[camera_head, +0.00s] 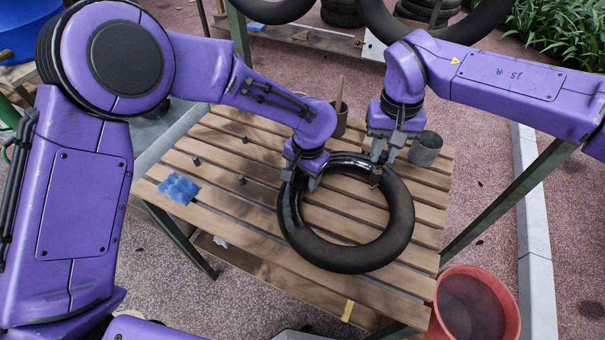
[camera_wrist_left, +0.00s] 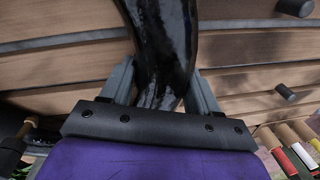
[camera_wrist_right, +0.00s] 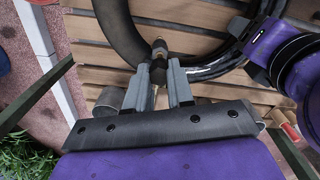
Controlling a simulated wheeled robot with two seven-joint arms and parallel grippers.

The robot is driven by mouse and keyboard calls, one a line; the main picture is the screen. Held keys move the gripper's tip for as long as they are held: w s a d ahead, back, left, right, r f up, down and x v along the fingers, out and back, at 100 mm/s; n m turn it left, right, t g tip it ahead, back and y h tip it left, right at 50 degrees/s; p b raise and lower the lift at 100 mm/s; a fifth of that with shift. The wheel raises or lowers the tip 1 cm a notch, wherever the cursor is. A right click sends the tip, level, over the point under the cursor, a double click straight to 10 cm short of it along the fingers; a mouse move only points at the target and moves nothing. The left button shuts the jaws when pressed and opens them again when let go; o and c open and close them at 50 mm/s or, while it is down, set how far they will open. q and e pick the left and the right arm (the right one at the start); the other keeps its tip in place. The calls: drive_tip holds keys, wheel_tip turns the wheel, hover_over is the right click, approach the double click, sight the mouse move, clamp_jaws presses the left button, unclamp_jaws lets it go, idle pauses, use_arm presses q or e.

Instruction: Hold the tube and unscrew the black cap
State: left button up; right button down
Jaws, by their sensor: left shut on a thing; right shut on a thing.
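The black tube (camera_head: 345,263) lies as a ring on the slatted wooden table (camera_head: 240,215). My left gripper (camera_head: 301,182) is shut on the tube's upper left side; in the left wrist view the glossy black tube (camera_wrist_left: 163,50) runs between its fingers. A brass valve stem (camera_wrist_right: 159,48) sits at the tube's upper right side in the head view. My right gripper (camera_wrist_right: 166,72) is shut on the black cap (camera_wrist_right: 157,72) at the end of that stem. The fingers partly hide the cap.
A grey cup (camera_head: 426,150) stands close to my right gripper, and another cup (camera_head: 340,122) holds a stick behind the tube. Several small dark pegs (camera_head: 242,180) and a blue cloth (camera_head: 179,188) are on the table's left. A red bucket (camera_head: 474,305) stands at the lower right.

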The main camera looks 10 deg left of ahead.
drive_tip(key=c, duration=0.9)
unclamp_jaws()
drive_tip(key=shift+r, duration=2.5)
